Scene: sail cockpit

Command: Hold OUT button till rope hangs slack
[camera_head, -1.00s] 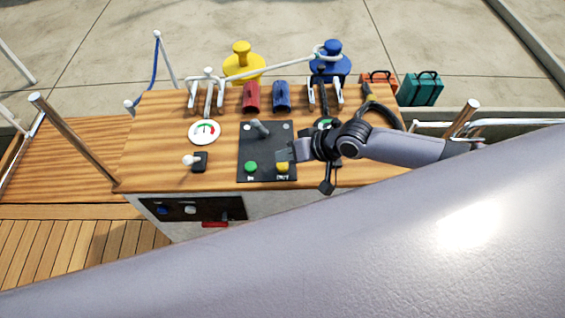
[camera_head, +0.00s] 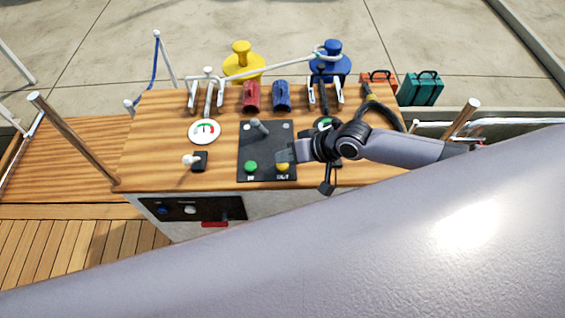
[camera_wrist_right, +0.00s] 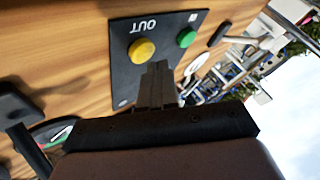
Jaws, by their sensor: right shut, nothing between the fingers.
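The yellow OUT button (camera_head: 282,167) sits at the near right of the black panel (camera_head: 265,135), beside the green IN button (camera_head: 250,166). It also shows in the right wrist view (camera_wrist_right: 142,50). My right gripper (camera_head: 285,155) is shut and empty, its tips at the far edge of the OUT button. In the wrist view the fingertips (camera_wrist_right: 158,68) overlap the button's edge; I cannot tell whether it is pressed in. The white rope (camera_head: 265,68) runs nearly straight from the left fitting to the blue bollard (camera_head: 331,62). My left gripper is not in view.
A grey lever (camera_head: 259,129) stands on the panel behind the buttons. Red (camera_head: 251,97) and blue (camera_head: 281,97) clutch levers stand behind. My grey arm covers the foreground.

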